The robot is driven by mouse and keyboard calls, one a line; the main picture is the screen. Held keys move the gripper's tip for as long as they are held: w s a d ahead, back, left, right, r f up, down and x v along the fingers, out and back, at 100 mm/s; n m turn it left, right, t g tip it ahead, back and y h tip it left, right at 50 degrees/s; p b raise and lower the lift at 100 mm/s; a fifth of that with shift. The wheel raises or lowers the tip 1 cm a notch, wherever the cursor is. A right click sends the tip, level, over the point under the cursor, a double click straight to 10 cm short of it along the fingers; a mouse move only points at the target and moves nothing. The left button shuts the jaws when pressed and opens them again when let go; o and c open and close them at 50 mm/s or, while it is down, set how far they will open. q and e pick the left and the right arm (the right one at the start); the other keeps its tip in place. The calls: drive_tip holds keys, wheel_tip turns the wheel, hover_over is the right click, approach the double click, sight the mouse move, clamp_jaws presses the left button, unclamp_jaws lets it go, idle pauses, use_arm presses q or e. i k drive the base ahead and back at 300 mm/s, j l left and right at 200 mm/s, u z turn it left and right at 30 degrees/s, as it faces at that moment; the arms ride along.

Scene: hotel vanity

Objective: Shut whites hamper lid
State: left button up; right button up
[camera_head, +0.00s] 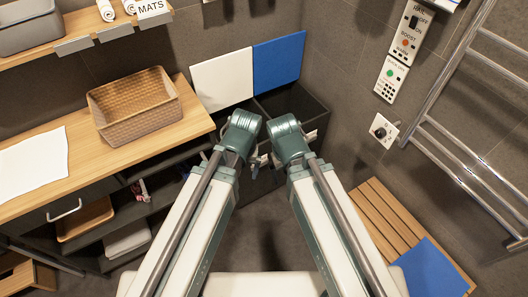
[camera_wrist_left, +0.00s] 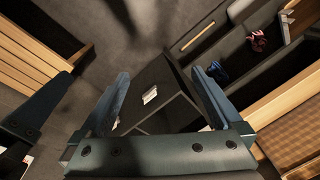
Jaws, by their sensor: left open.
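The hamper (camera_head: 300,108) is a dark two-bin box against the back wall. Its white lid (camera_head: 222,80), on the left, and its blue lid (camera_head: 279,62), on the right, both stand raised near the wall. My left gripper (camera_head: 256,161) is in front of the left bin, below the white lid and apart from it. In the left wrist view its fingers (camera_wrist_left: 160,72) are open, with the dark hamper front (camera_wrist_left: 158,75) and a white label (camera_wrist_left: 150,96) showing between them. My right gripper (camera_head: 275,160) is beside it; its fingers are mostly hidden.
A wooden counter (camera_head: 120,152) with a woven basket (camera_head: 134,103) and white towel (camera_head: 33,165) is at left, above open shelves. At right are a towel rail (camera_head: 455,75), a wall switch panel (camera_head: 405,45) and a slatted wooden bench (camera_head: 395,225) with a blue cloth (camera_head: 432,270).

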sight(222, 81)
drive_tip(key=i+j, duration=0.1)
drive_tip(key=i, duration=0.4)
drive_tip(key=i+j+z, duration=0.15)
drive_tip(key=i, duration=0.35)
drive_tip(key=l, duration=0.05)
